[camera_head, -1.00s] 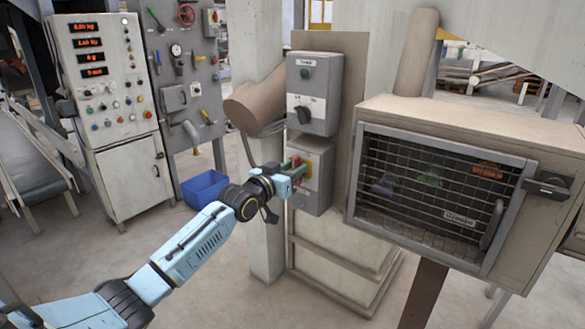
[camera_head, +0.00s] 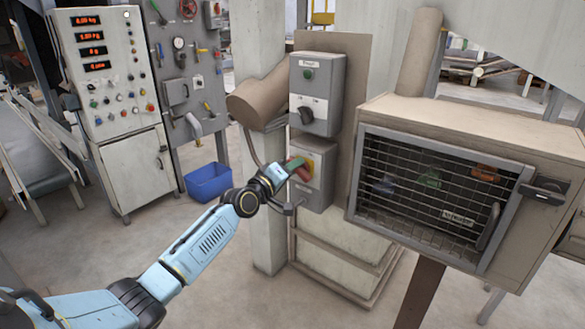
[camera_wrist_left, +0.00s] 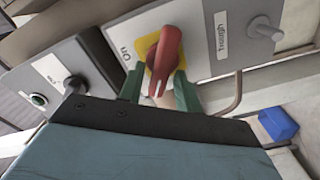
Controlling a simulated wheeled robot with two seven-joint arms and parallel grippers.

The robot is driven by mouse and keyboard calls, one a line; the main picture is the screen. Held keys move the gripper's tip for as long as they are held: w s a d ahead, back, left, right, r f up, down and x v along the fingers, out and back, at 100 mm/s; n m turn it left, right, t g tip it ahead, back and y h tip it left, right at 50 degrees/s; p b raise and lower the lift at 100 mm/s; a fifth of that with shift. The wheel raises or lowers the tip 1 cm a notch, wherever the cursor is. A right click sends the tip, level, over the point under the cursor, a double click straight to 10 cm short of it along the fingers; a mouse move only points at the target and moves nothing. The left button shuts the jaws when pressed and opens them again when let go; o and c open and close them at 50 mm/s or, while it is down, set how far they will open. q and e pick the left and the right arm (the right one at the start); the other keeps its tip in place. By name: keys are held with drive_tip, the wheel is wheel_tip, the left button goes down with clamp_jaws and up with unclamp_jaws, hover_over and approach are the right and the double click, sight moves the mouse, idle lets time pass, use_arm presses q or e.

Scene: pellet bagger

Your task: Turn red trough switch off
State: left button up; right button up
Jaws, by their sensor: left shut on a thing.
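The red trough switch is a red rotary handle (camera_wrist_left: 165,55) on a yellow plate, on a grey box labelled "Trough" (camera_wrist_left: 222,38). An "On" mark shows beside the yellow plate in the wrist view. In the head view, this lower grey box (camera_head: 318,190) hangs on the post, and the red handle is partly covered by my gripper. My left gripper (camera_head: 295,164) is at the box front. Its green fingers (camera_wrist_left: 158,88) stand on both sides of the handle's near end and are shut on it. My right gripper is not in view.
An upper grey box with a black knob (camera_head: 307,116) sits just above. A mesh-fronted cabinet (camera_head: 440,200) stands to the right. A control panel (camera_head: 105,80) and a blue bin (camera_head: 208,183) are to the left. Open floor lies around my arm.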

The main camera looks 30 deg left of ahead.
use_arm(q)
drive_tip(key=n, duration=0.6)
drive_tip(key=shift+a+f+p, duration=0.1)
drive_tip(key=shift+f+p, duration=0.2)
drive_tip(key=shift+f, duration=0.05)
drive_tip(key=shift+n, duration=0.4)
drive_tip(key=o, duration=0.6)
drive_tip(key=shift+o, duration=0.2)
drive_tip(key=s+a+p, duration=0.1)
drive_tip(key=s, duration=1.2)
drive_tip(key=shift+s+p, duration=0.15)
drive_tip(key=shift+p, duration=0.2)
